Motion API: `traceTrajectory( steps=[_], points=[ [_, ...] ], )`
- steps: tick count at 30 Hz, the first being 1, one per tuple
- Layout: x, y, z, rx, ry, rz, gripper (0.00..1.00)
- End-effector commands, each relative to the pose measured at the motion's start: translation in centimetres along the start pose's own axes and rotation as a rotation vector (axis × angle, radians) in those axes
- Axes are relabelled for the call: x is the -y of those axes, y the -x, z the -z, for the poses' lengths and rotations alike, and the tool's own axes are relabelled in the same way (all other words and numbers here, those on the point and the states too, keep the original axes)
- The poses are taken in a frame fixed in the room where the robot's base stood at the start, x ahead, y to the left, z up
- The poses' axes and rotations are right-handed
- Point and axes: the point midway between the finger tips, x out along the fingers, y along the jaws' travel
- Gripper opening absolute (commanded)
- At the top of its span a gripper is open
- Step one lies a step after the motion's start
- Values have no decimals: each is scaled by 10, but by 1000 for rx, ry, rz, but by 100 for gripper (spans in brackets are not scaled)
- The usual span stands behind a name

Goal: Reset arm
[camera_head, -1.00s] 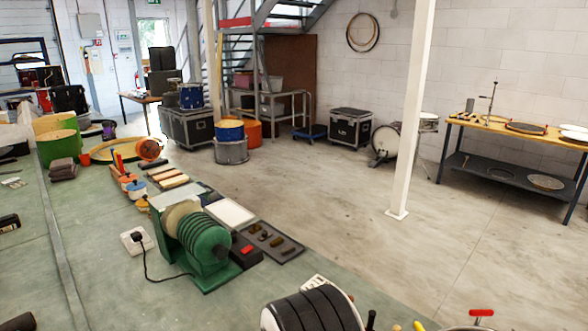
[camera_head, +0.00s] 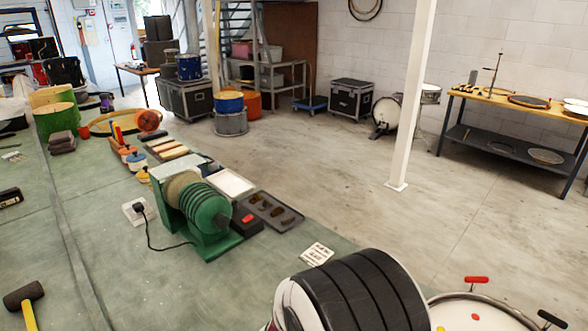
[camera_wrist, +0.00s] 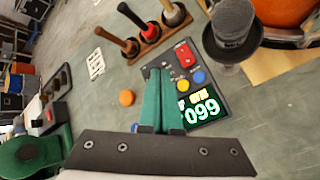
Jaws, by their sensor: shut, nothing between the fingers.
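My gripper (camera_wrist: 160,74) shows in the wrist view, with its two green fingers together and nothing between them. The panel has a red switch, coloured buttons and a lit display that appears to read 099. I cannot tell from this view how high the fingertips are above the bench. I cannot make out my gripper in the head view.
In the head view, a green machine (camera_head: 205,213) and a mallet (camera_head: 24,296) occupy the bench; a drum (camera_head: 470,315) is at lower right.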

Motion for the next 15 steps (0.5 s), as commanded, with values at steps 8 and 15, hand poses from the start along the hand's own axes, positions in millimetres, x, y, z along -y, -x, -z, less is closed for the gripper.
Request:
traceTrajectory(
  steps=[8, 15],
  points=[
    [16, 55, -84, 62, -639, 148, 0],
    [53, 145, -111, -77, -1519, 395, 0]
  ],
)
